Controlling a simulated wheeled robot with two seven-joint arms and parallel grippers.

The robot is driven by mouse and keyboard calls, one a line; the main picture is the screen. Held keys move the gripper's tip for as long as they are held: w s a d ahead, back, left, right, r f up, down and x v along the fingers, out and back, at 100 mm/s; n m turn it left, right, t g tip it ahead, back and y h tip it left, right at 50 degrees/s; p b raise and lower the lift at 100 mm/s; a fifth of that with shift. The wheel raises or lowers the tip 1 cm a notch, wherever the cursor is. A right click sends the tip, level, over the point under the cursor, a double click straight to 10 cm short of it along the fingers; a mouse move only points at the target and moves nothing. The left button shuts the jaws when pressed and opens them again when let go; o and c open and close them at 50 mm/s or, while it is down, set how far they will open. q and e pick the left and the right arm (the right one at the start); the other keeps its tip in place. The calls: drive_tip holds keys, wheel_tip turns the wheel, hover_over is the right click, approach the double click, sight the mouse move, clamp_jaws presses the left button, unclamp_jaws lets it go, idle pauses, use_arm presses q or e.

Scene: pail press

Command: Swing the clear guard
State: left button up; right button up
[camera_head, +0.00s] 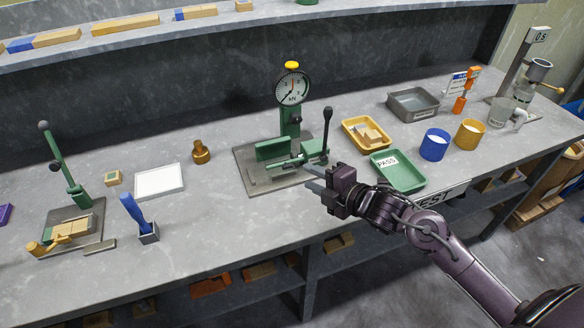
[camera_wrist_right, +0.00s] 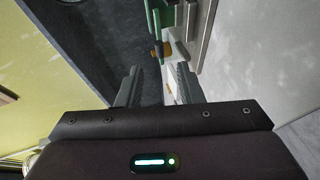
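The green press (camera_head: 291,121) with a round dial (camera_head: 292,89) stands on a grey base plate (camera_head: 248,172) mid-bench. I cannot clearly make out a clear guard on it. A green block (camera_head: 270,149) sits low at its front, and a black-handled lever (camera_head: 326,127) rises at its right. My right gripper (camera_head: 308,178) reaches in from the right to the front right of the press, low beside the lever's foot. In the right wrist view its two fingers (camera_wrist_right: 160,78) stand apart, with green and pale parts seen beyond the gap. Contact cannot be told. My left gripper is out of view.
A yellow tray (camera_head: 349,136) of blocks and a green PASS tray (camera_head: 411,183) lie right of the press, close to my right arm. Blue (camera_head: 434,147) and yellow (camera_head: 470,135) pails stand beyond. A brass weight (camera_head: 201,152) and white plate (camera_head: 158,181) lie left.

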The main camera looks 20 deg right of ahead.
sight(289, 167)
drive_tip(key=p+x, duration=0.1)
drive_tip(key=x, duration=0.6)
drive_tip(key=shift+w+a+f, duration=0.1)
drive_tip(key=shift+w+a, duration=0.05)
drive_tip(key=shift+w, duration=0.1)
clamp_jaws()
